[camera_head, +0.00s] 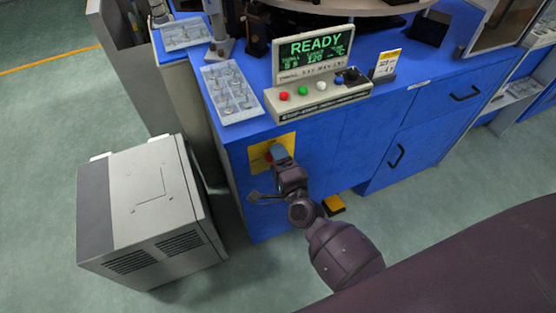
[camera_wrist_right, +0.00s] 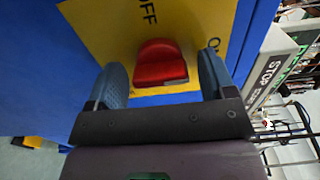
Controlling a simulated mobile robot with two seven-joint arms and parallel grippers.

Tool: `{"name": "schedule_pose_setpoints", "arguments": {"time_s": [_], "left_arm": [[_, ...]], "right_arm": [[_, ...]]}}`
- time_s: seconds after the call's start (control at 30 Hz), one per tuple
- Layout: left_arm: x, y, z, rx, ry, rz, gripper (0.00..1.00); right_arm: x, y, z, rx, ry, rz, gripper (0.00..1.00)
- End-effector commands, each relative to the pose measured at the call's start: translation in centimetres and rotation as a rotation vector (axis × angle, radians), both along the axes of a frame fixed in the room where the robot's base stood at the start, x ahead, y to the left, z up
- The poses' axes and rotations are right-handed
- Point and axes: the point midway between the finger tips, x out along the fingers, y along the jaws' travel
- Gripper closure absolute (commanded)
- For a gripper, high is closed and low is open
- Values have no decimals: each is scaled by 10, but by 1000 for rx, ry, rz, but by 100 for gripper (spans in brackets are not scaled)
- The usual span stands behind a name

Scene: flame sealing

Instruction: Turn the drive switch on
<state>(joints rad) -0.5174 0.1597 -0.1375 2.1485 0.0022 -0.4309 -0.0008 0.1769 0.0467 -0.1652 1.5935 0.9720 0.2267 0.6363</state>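The drive switch is a red knob (camera_wrist_right: 160,62) on a yellow plate (camera_head: 258,152) on the front of the blue cabinet. In the right wrist view the plate (camera_wrist_right: 105,25) bears the label OFF above and left of the knob, and a partly hidden ON to the right. My right gripper (camera_head: 278,153) is at the plate in the head view and covers most of the knob. In the wrist view its two blue-grey fingers (camera_wrist_right: 162,80) are spread, one on each side of the knob, with visible gaps. My left gripper is not in view.
A control panel (camera_head: 320,97) with coloured buttons and a READY screen (camera_head: 315,48) sits above the switch. A clear tray (camera_head: 232,92) of small parts lies beside it. A grey box unit (camera_head: 150,205) stands at left. A yellow pedal (camera_head: 334,204) is on the floor.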

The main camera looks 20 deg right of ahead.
Motion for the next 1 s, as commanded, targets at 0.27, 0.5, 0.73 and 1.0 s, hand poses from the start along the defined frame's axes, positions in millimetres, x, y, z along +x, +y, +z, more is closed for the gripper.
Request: {"name": "schedule_pose_setpoints", "arguments": {"time_s": [0.27,0.5,0.73,1.0], "left_arm": [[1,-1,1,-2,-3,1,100],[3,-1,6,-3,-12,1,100],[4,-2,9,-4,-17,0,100],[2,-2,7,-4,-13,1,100]], "right_arm": [[-5,0,0,-1,0,0,23],[-40,-2,1,-3,1,0,23],[-81,-3,0,-2,0,0,23],[-106,-4,0,-1,0,-1,23]]}}
